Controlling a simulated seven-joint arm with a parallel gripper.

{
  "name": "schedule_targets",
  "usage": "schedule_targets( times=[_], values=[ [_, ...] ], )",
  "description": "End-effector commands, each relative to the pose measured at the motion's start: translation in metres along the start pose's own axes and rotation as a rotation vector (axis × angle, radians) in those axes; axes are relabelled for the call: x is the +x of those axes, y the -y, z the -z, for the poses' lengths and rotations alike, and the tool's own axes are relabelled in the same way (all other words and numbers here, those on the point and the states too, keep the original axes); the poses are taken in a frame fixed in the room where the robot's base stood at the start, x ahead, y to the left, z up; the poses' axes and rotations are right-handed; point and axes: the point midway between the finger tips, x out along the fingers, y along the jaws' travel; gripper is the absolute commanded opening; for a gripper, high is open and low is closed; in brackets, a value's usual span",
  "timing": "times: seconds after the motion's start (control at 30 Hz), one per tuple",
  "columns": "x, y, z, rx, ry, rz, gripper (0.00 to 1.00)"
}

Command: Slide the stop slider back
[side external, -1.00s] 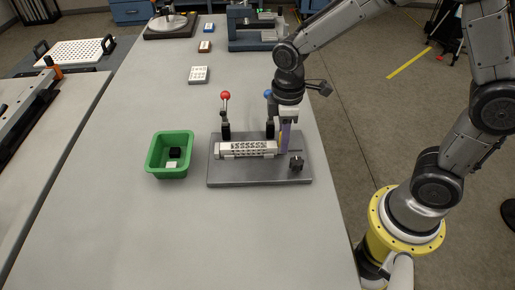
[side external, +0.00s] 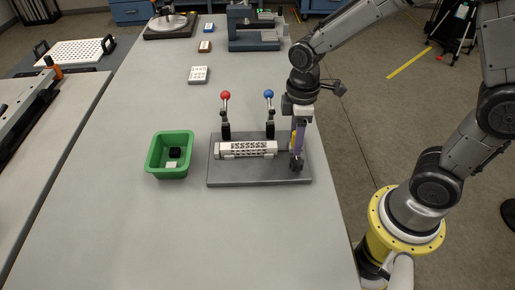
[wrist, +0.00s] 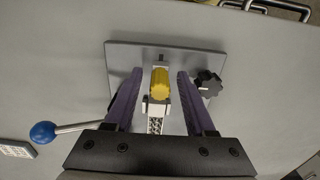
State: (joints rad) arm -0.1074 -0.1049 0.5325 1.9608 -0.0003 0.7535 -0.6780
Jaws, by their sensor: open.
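The stop slider appears to be the yellow rounded piece (wrist: 160,83) at the right end of the white lattice specimen (side external: 248,149). My gripper (wrist: 157,76) is open, with its purple fingers on either side of the yellow piece and a gap on each side. In the side view, my gripper (side external: 297,152) is low over the right end of the grey base plate (side external: 225,178), largely hiding the slider. The specimen's near end (wrist: 155,124) shows below the yellow piece in the wrist view. A black star knob (wrist: 208,84) sits just outside the right finger.
Two upright levers, red-balled (side external: 226,96) and blue-balled (side external: 269,94), stand behind the specimen. The blue ball (wrist: 43,131) shows left of the gripper in the wrist view. A green bin (side external: 151,165) with small black and white pieces stands left. The front table is clear.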

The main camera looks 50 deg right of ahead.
Motion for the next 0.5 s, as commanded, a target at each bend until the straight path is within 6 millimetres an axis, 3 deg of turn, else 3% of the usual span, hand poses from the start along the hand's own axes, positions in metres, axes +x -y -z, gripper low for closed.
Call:
schedule_targets(
  times=[0.23,0.5],
  values=[
    [-0.003,0.0,0.0,0.0,-0.001,-0.001,0.55],
    [-0.032,-0.001,0.001,0.0,-0.003,-0.002,0.55]
  ],
)
